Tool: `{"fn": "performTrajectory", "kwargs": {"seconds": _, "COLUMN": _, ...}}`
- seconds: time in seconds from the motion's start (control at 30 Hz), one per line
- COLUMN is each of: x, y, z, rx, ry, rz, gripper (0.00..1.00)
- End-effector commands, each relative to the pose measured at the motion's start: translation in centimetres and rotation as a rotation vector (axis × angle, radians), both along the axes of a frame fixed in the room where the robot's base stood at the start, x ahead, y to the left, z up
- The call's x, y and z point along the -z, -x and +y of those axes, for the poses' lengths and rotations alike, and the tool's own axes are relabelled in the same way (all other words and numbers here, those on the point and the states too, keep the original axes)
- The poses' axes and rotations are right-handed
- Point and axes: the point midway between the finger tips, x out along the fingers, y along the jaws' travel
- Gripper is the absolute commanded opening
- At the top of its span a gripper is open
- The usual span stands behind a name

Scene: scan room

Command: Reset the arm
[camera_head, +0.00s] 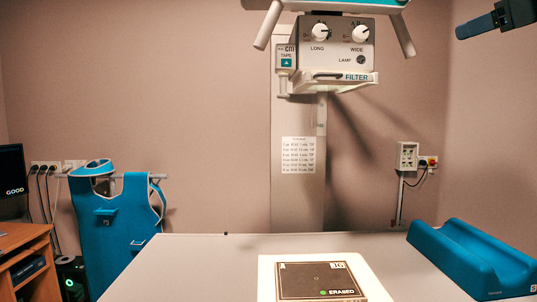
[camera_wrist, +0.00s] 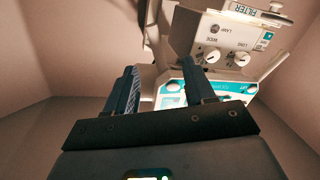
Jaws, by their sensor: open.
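My gripper (camera_wrist: 163,82) shows in the wrist view, with its two dark fingers apart and nothing held between them. It is raised up, and the x-ray tube head (camera_wrist: 222,52) appears upside down beyond the fingers. In the head view the same tube head (camera_head: 333,42) hangs at the top centre, with its LONG and WIDE knobs and a FILTER holder (camera_head: 335,80). I cannot tell the exact distance from the fingers to it.
A grey table (camera_head: 215,262) fills the lower middle. On it lie a dark plate marked ERASED (camera_head: 319,275) in a bright patch and a blue cradle (camera_head: 462,255) at right. A blue apron (camera_head: 115,230) hangs at left, near a desk (camera_head: 22,250) and a monitor (camera_head: 12,170).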

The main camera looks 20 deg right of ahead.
Motion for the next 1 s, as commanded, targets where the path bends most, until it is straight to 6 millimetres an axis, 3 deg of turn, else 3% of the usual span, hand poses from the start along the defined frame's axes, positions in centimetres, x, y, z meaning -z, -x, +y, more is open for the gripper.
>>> {"fn": "performTrajectory", "kwargs": {"seconds": 0.23, "x": 5.0, "y": -2.4, "z": 0.1, "rx": -0.002, "ry": -0.070, "rz": -0.008, "gripper": 0.54}}
{"fn": "performTrajectory", "kwargs": {"seconds": 0.37, "x": 9.0, "y": -4.0, "z": 0.5, "rx": 0.001, "ry": -0.120, "rz": -0.015, "gripper": 0.54}}
{"fn": "performTrajectory", "kwargs": {"seconds": 0.7, "x": 24.6, "y": -7.2, "z": 3.9, "rx": 0.029, "ry": -0.291, "rz": -0.023, "gripper": 0.54}}
{"fn": "performTrajectory", "kwargs": {"seconds": 1.0, "x": 37.9, "y": -5.9, "z": 9.2, "rx": 0.068, "ry": -0.397, "rz": -0.008, "gripper": 0.54}}
